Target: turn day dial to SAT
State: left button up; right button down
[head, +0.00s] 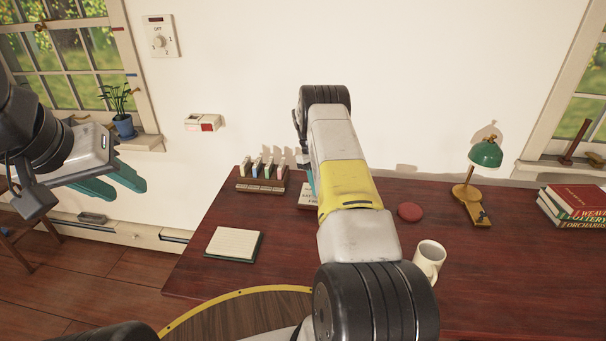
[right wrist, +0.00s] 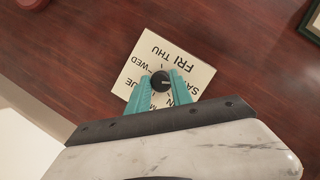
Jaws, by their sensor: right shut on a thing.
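The day dial is a pale square plate (right wrist: 190,65) with day names printed around a round black knob (right wrist: 160,81). In the head view only the left part of the plate (head: 305,202) shows on the desk; my right arm hides the rest. My right gripper (right wrist: 161,84) is shut on the knob, a teal finger on each side. FRI and THU read on the far side, WED to the left, SAT partly behind the right finger. I cannot tell for sure which day the knob points to. My left gripper (head: 115,180) is open and empty, left of the desk.
On the dark red desk (head: 250,230) are a notepad (head: 234,244), a rack (head: 262,180), a red disc (head: 410,212), a mug (head: 429,262), a green lamp (head: 486,155) and books (head: 575,208). A wall dial (head: 159,38) and a small wall box (head: 203,122) are at the left.

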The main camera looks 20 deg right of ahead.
dwell(0.7)
jog(key=c, duration=1.1)
grip_release()
jog(key=shift+c, duration=0.2)
jog(key=v, duration=0.7)
jog(key=shift+r, duration=0.4)
jog(key=shift+w, duration=0.15)
